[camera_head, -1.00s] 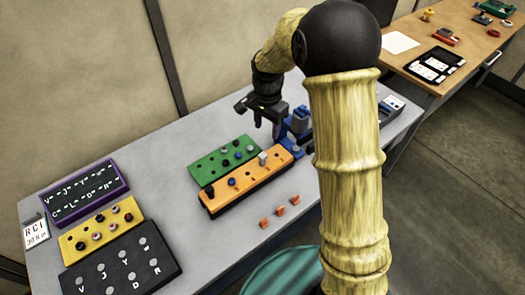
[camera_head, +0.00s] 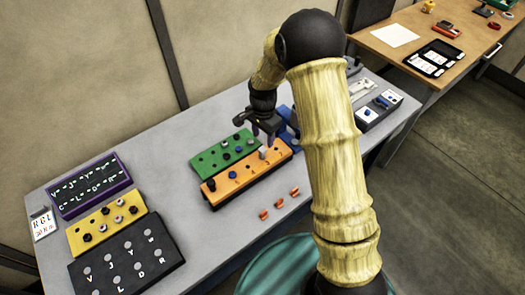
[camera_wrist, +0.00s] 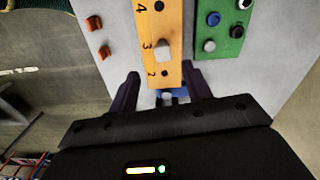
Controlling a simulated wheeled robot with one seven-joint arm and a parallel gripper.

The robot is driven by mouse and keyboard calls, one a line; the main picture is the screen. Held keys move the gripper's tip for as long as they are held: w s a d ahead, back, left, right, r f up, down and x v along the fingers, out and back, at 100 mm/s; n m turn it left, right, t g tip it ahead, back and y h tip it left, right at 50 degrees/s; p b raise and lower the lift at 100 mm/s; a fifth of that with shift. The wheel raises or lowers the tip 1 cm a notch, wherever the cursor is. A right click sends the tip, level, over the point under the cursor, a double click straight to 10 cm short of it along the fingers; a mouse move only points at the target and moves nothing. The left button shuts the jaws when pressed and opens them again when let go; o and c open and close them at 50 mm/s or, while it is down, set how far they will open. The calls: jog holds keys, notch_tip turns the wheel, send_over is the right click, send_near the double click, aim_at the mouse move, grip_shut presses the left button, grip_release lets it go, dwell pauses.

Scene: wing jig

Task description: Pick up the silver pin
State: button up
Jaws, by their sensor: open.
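A pale silver pin (camera_head: 263,152) stands in the orange block (camera_head: 226,189), towards its right end. In the wrist view the silver pin (camera_wrist: 162,49) sits by the number 3 on the orange block (camera_wrist: 170,15), ahead of my fingertips and between their lines. My gripper (camera_head: 263,139) is just behind and above the pin in the head view. In the wrist view my gripper (camera_wrist: 163,82) is open and empty, its two dark fingers apart. I cannot tell its exact height over the block.
The green block (camera_head: 215,157) with several pins lies alongside the orange block. Several small orange pieces (camera_head: 279,203) lie on the table in front. Blue parts (camera_head: 290,118) stand close on the right. Yellow (camera_head: 78,243), black (camera_head: 85,257) and purple-edged (camera_head: 66,208) boards are at left.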

aim_at(262, 149)
jog(key=shift+f+p, duration=0.65)
jog(key=shift+f, duration=1.55)
jog(key=shift+f, duration=0.1)
jog(key=shift+f+p, duration=0.5)
jog(key=shift+p, duration=0.2)
jog(key=shift+w+a+f+p, duration=0.1)
jog(key=shift+f+p, duration=0.4)
jog(key=shift+f, duration=0.55)
jog(key=shift+w+a+f+p, duration=0.1)
jog(key=shift+f+p, duration=0.4)
jog(key=shift+f, duration=0.5)
grip_shut()
jog(key=shift+r, duration=0.1)
